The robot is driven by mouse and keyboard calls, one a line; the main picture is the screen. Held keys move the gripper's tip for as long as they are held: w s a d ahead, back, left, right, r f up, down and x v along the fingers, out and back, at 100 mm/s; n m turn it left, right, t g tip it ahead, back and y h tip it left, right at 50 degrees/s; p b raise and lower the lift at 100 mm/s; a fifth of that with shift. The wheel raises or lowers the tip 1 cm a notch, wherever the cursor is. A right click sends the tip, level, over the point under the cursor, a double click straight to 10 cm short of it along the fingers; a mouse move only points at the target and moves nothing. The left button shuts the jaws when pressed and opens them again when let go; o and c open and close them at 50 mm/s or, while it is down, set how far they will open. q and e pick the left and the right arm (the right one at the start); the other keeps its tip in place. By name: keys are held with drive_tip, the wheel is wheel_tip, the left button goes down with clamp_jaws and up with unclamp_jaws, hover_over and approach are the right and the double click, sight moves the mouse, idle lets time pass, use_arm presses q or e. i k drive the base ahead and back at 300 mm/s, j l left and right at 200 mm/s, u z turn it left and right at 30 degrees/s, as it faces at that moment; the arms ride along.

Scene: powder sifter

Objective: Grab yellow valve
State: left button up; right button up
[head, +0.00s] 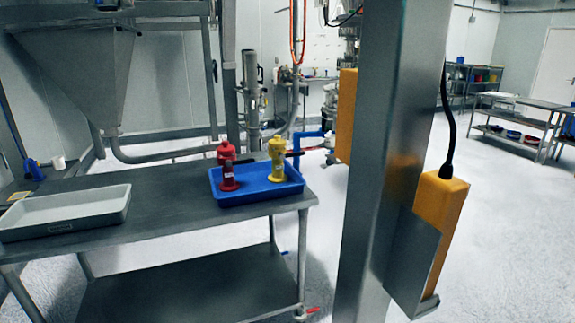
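The yellow valve (277,158) stands upright in a shallow blue tray (246,196), at the tray's right side. It has a dark handle sticking out to the right. A red valve (228,166) stands upright to its left in the same tray, with a dark handle pointing toward the yellow valve. The tray sits on the right end of a grey metal table (165,209). Neither of my grippers shows in the head view.
A pale grey tray (66,213) lies on the table's left end. A thick metal post (388,150) with orange boxes (440,210) stands right of the table. A large metal hopper (75,70) hangs behind. The table's middle is clear.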

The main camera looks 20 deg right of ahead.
sight(278, 176)
drive_tip(key=k+l, duration=0.2)
drive_tip(key=l, duration=0.2)
drive_tip(key=k+l+u, duration=0.1)
drive_tip(key=k+l, duration=0.15)
drive_tip(key=l, duration=0.15)
drive_tip(key=k+l, duration=0.1)
drive_tip(key=l, duration=0.35)
drive_tip(key=k+l+u, duration=0.1)
drive_tip(key=l, duration=1.25)
drive_tip(key=k+l+u, duration=0.15)
drive_tip(key=l, duration=0.75)
drive_tip(key=i+l, duration=0.1)
drive_tip(key=l, duration=0.35)
drive_tip(key=i+l+u, duration=0.1)
drive_tip(key=l, duration=0.4)
drive_tip(key=i+l, duration=0.25)
drive_tip(key=l, duration=0.15)
drive_tip(key=i+l+u, duration=0.1)
drive_tip(key=i+l, duration=0.15)
drive_tip(key=l, duration=0.2)
drive_tip(key=i+l+u, duration=0.15)
drive_tip(key=i+l, duration=0.55)
drive_tip(key=i, duration=0.15)
drive_tip(key=i+l, duration=0.25)
drive_tip(key=i, duration=0.15)
drive_tip(key=i+l, duration=0.25)
drive_tip(key=i, duration=0.2)
